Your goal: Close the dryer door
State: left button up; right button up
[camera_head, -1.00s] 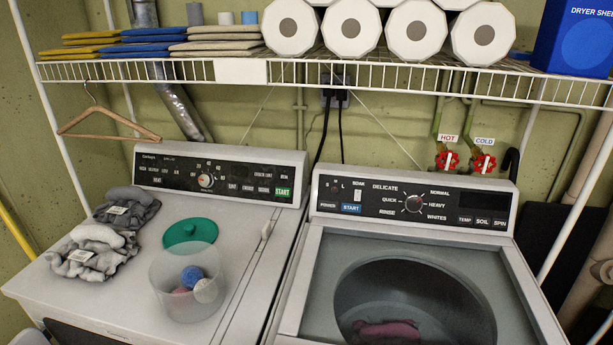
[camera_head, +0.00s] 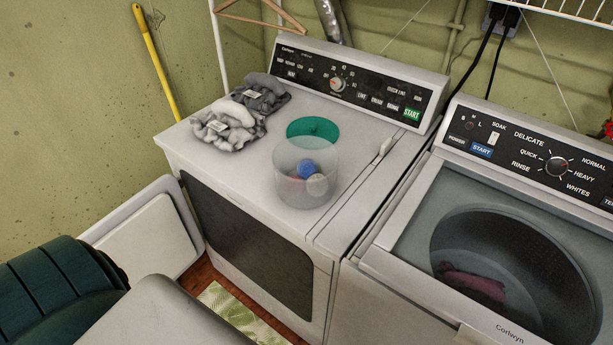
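The dryer (camera_head: 270,222) is the white machine at the left of the camera_head view. Its door (camera_head: 150,236) stands open, swung out to the left of the machine, with its pale inner panel showing. The dark dryer opening (camera_head: 250,238) is uncovered at the front. Neither of my grippers is in view.
A clear tub with balls (camera_head: 305,190), a green lid (camera_head: 313,129) and folded grey clothes (camera_head: 228,123) sit on the dryer. The washer (camera_head: 400,262) with an open top stands at right. A dark green ribbed object (camera_head: 62,285) is at lower left. A patterned mat (camera_head: 232,308) lies on the floor.

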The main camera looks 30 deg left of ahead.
aim_at(156, 230)
jog(key=k+j+u, duration=0.1)
jog(key=j, duration=0.35)
jog(key=k+j+u, duration=0.15)
jog(key=j, duration=0.35)
jog(key=j+u, duration=0.1)
jog(key=j, duration=0.4)
jog(key=k+u, duration=0.15)
jog(key=u, duration=0.55)
